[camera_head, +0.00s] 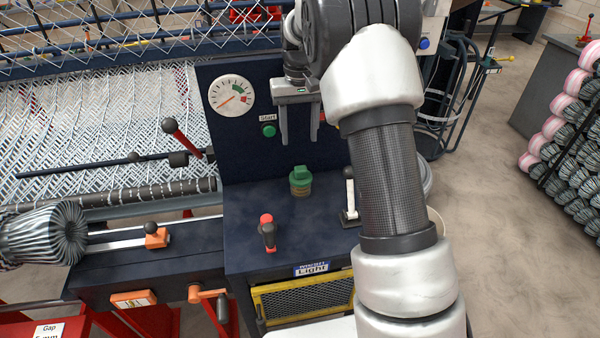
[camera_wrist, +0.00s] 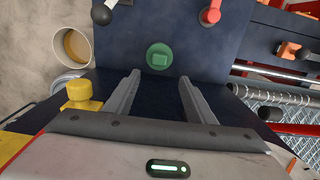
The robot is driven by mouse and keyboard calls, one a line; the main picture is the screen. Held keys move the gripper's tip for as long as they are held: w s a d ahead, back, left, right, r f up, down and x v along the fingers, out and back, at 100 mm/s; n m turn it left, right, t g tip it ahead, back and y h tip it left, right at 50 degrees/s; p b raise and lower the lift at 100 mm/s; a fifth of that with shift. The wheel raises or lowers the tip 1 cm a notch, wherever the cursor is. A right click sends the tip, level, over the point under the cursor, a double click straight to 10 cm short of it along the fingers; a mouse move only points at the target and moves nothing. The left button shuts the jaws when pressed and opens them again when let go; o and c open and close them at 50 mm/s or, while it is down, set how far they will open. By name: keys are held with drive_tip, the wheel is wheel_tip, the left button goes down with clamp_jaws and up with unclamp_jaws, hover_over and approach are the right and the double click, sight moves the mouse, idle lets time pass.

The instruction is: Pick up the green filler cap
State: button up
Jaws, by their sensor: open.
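The green filler cap (camera_head: 301,175) sits upright on a brass-coloured neck on the dark blue machine top, near the upright panel. In the wrist view the cap (camera_wrist: 159,57) shows from above as a round green disc with a raised square grip. It lies beyond the fingertips, roughly centred between them. My gripper (camera_head: 299,140) hangs above the cap with its fingers pointing down. It is open and empty, and its two fingers (camera_wrist: 159,75) are apart in the wrist view. The cap is not touched.
A red-topped lever (camera_head: 267,232) stands left of the cap, and a black-knobbed lever (camera_head: 349,195) stands right of it. The panel behind carries a gauge (camera_head: 231,95) and a green start button (camera_head: 269,130). A yellow knob (camera_wrist: 79,91) shows beside my left finger in the wrist view.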

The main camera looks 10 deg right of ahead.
sight(300, 166)
wheel_tip(300, 166, down, 11)
drive_tip(key=shift+s+d+f+p, duration=0.1)
drive_tip(key=shift+d+f+p, duration=0.1)
drive_tip(key=shift+p, duration=0.35)
drive_tip(key=c, duration=1.1)
drive_tip(key=shift+r, duration=0.15)
